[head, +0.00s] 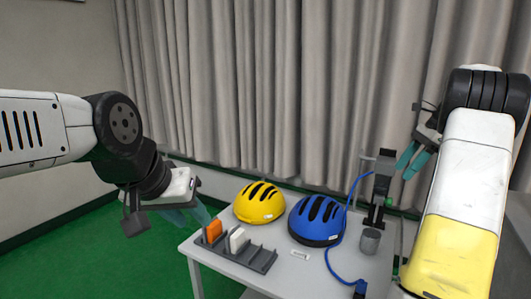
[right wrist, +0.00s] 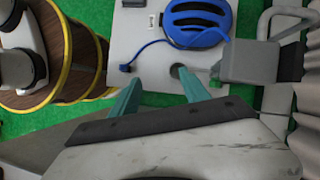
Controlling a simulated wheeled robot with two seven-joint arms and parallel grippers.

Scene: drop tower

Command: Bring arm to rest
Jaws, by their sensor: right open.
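My right gripper (head: 411,160) is raised at the right in the head view, above and beside the table's right end. Its two teal fingers are apart with nothing between them in the right wrist view (right wrist: 160,92). My left gripper (head: 188,213) hangs at the left of the table, near its left edge. Its teal fingers are partly hidden by its own wrist, and I cannot tell how far apart they are. No held object shows at it.
The white table (head: 215,263) bears a yellow helmet (head: 260,203), a blue helmet (head: 315,221), a dark rack (head: 258,258) with an orange block (head: 214,230) and a white block (head: 237,240), a grey cylinder (head: 370,240), a blue cable (head: 337,272) and a tower (head: 382,185). Curtains hang behind.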

